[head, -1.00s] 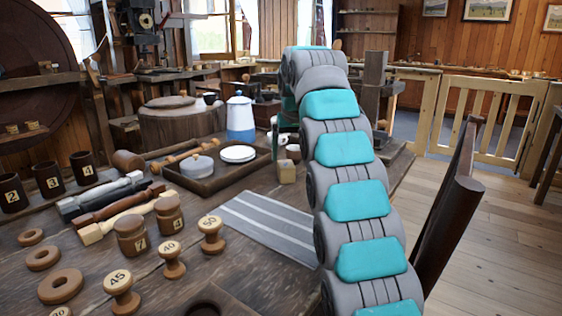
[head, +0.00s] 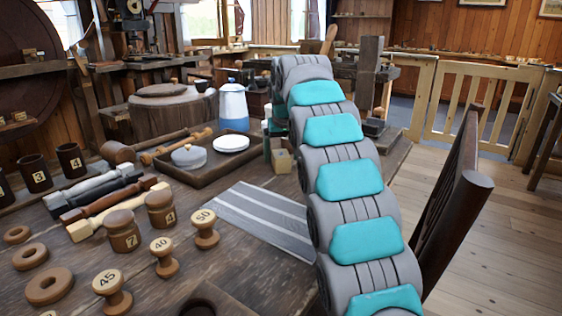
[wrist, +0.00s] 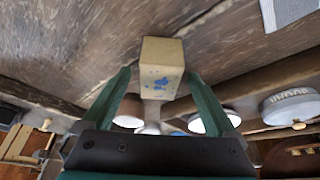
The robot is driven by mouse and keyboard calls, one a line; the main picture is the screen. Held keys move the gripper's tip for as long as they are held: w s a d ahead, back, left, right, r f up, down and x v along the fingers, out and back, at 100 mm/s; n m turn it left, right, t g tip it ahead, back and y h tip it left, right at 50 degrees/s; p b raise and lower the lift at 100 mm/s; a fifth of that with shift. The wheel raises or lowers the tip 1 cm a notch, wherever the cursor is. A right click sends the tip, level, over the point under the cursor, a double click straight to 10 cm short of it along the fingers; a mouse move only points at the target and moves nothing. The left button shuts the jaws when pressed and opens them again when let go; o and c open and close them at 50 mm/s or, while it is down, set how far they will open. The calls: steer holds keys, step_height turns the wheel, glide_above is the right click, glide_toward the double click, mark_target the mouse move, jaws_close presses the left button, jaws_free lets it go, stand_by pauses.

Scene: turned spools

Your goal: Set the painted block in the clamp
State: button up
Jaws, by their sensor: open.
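The painted block (wrist: 161,66) is pale wood with blue paint marks on one face. In the wrist view it lies between and just beyond the two fingertips of my gripper (wrist: 162,82), which are spread open. Gaps show beside the block, so it does not look gripped. In the head view the block (head: 281,160) stands on the table beside the tray, just left of my arm. My gripper is mostly hidden behind my arm there, with a little green showing. A wooden post with a vise-like base (head: 369,85) stands at the table's back right; I cannot tell whether it is the clamp.
A dark tray (head: 185,182) with a lidded grey pot and white dish lies left of the block. A blue-white coffee pot (head: 233,108) stands behind. A grey striped mat (head: 255,215) lies in front. Numbered spools (head: 205,229) and jars crowd the left. A chair (head: 462,215) stands right.

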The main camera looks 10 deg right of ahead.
steer(key=shift+x, duration=1.05)
steer(key=shift+c, duration=0.4)
jaws_close()
steer(key=shift+r, duration=0.15)
